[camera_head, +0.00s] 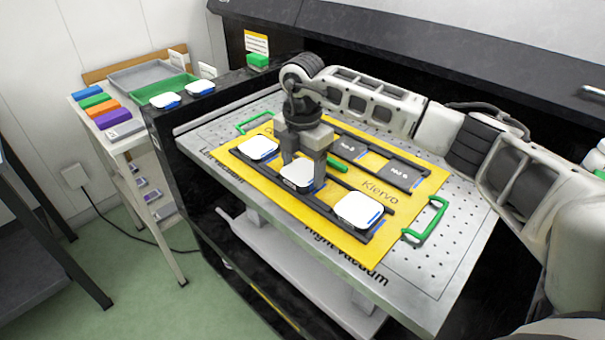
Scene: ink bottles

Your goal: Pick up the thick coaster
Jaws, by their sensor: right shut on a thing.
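Three white, round-cornered coasters with blue edges lie in a row along the front of a yellow board: a left one (259,148), a middle one (297,177) and a right one (359,210). From here I cannot tell clearly which is thickest. My right gripper (304,170) points down at the middle coaster, its two fingers shut on it. The fingers hide part of its far side. The coaster is at or very near the board; I cannot tell if it is lifted. My left gripper is not in view.
The yellow board (407,215) lies on a perforated metal plate (440,255) with green handles (428,220). Dark labelled slots (400,176) lie behind the coasters. Two more white coasters (165,100) sit on the black ledge at left. A side shelf holds colored blocks (104,107) and trays (140,75).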

